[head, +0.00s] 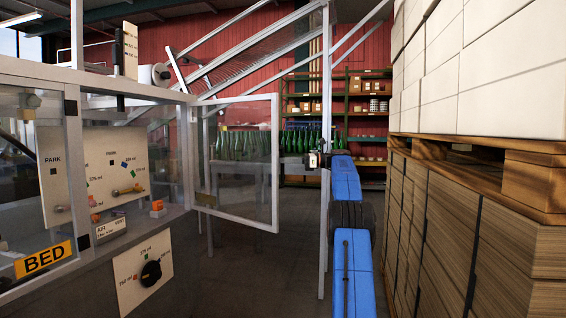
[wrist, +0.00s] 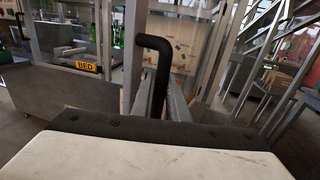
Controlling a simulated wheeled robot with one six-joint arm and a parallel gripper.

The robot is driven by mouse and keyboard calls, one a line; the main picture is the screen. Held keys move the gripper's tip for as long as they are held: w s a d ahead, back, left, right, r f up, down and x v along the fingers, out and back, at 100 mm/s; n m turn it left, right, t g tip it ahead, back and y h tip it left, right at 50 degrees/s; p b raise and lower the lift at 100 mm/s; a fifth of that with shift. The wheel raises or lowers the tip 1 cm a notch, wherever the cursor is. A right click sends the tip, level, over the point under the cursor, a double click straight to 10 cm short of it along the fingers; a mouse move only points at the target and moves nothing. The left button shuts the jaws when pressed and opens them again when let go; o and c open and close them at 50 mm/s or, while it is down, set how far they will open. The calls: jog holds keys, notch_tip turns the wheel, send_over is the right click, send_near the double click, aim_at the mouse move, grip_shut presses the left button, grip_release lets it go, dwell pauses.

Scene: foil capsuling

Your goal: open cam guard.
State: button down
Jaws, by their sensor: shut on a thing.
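My gripper (head: 315,160) is at the end of my blue arm, right of the machine, beside a tall pale upright. In the wrist view my gripper (wrist: 162,105) is shut on a black bent handle (wrist: 156,45), which rises between the fingers. What the handle is fixed to is hard to make out. A clear framed guard door (head: 240,155) stands swung out from the machine, left of my gripper and apart from it in the picture. I cannot tell which guard the held handle belongs to. Behind the glass is a cam board (head: 115,163) marked PARK and with bottle sizes.
A tall pale upright (head: 325,225) stands close to my arm. Stacked cartons on a pallet (head: 480,180) fill the right side. Green bottles (head: 243,144) stand on a table behind. A dial plate (head: 143,272) is on the machine front. Open floor (head: 275,260) lies between.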

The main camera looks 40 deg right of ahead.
jog(key=shift+w+d, duration=0.15)
jog(key=shift+d, duration=0.25)
jog(key=c, duration=1.7)
grip_release()
jog(key=v, duration=1.7)
jog(key=shift+d, duration=0.25)
